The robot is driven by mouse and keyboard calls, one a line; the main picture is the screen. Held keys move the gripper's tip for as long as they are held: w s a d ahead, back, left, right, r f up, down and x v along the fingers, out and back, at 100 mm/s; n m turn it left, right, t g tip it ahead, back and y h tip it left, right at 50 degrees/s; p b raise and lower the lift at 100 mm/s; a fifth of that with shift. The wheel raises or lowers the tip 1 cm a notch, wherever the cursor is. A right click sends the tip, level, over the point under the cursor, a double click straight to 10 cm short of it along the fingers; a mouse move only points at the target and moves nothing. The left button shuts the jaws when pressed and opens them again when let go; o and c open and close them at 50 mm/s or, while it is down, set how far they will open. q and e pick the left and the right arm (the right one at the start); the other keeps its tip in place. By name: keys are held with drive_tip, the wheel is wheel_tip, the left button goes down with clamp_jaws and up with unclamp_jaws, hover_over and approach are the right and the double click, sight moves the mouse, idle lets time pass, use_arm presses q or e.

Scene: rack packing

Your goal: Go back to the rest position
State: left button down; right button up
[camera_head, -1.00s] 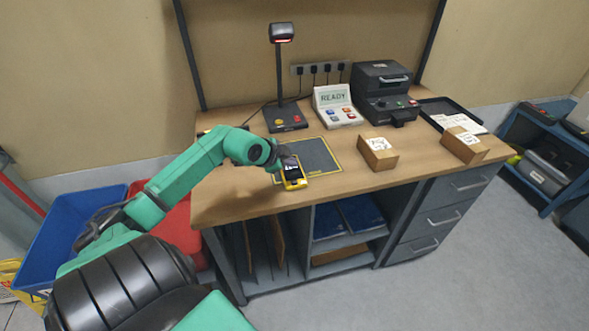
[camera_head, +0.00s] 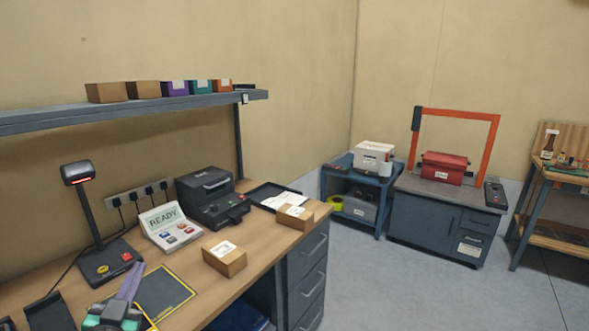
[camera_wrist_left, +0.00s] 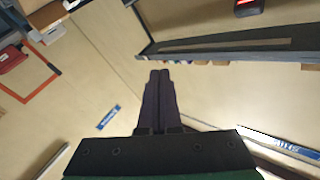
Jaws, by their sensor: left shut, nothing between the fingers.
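My left gripper (camera_head: 133,272) shows at the lower left of the head view, its fingers together and pointing up, above the workbench (camera_head: 208,293). In the left wrist view the same gripper (camera_wrist_left: 160,76) has its two dark fingers pressed side by side with nothing between them. Beyond them are the plain wall and the underside of a shelf (camera_wrist_left: 232,50). My right gripper is in neither view.
The bench holds a lamp-like scanner stand (camera_head: 98,245), a READY panel (camera_head: 168,228), a dark machine (camera_head: 212,200), and two cardboard boxes (camera_head: 224,262) (camera_head: 296,217). A shelf (camera_head: 190,104) with several small boxes runs above. Open floor (camera_head: 400,285) lies right.

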use_arm(q)
drive_tip(key=s+a+f+n+g+y, duration=0.1)
drive_tip(key=s+f+n+g, duration=0.1)
drive_tip(key=s+f+g, duration=0.45)
drive_tip(key=s+f+n+g+y, duration=0.1)
drive_tip(key=s+f+n+g, duration=0.15)
drive_tip(key=f, duration=0.75)
drive_tip(key=s+d+f+m+g+h, duration=0.4)
drive_tip(key=s+d+f+g+h, duration=0.25)
drive_tip(key=s+d+f, duration=0.35)
drive_tip(key=s+f+g, duration=0.2)
drive_tip(key=s+f, duration=0.1)
drive_tip(key=f, duration=2)
drive_tip(key=s+a+f+y, duration=0.1)
drive_tip(key=s+a+f, duration=0.1)
drive_tip(key=s+f, duration=1.1)
drive_tip(key=s, duration=0.3)
drive_tip(key=shift+a+f+g+b, duration=0.15)
drive_tip(key=shift+a+g+b, duration=0.2)
drive_tip(key=shift+b, duration=0.05)
